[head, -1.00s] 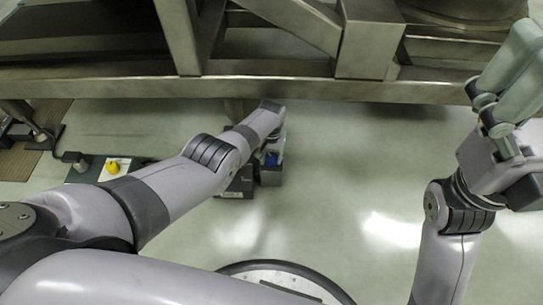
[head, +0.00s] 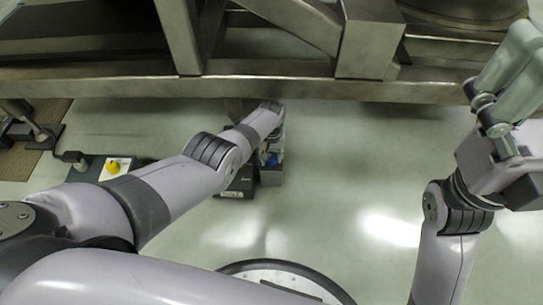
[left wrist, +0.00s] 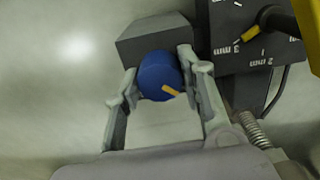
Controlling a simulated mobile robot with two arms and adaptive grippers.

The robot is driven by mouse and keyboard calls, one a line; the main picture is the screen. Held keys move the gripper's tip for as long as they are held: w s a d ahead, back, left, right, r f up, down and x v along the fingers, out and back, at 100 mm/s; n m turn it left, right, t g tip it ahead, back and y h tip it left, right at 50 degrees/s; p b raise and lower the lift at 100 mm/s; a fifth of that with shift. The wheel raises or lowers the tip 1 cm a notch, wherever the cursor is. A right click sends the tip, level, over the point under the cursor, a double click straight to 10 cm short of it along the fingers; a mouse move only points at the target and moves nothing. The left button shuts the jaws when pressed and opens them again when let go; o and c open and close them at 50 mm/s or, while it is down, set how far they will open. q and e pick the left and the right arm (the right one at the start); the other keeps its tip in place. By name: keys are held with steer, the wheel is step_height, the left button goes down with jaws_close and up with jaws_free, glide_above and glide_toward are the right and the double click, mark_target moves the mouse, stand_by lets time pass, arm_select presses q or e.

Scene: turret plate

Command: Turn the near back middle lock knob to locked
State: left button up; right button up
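A round blue knob (left wrist: 159,75) with a yellow pointer mark sits on a dark grey block (left wrist: 150,38) in the left wrist view. The mark points to the lower right, towards my wrist. My left gripper (left wrist: 160,68) has one finger on each side of the knob, and both fingertips appear to touch it. In the head view the knob (head: 271,159) is a small blue patch beyond my left forearm, and that gripper is mostly hidden. My right gripper (head: 512,60) is raised at the right edge, away from the knob; its fingers overlap, so its opening is unclear.
A dark box (left wrist: 255,45) beside the knob carries a scale marked in mm and a yellow pointer. A metal frame beam (head: 290,90) crosses above the work area. A yellow knob (head: 113,166) stands on a panel at left. The floor at centre right is clear.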

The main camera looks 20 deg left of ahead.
mark_target(271, 157)
arm_select(q)
steer(key=o, duration=0.4)
steer(key=shift+r, duration=6)
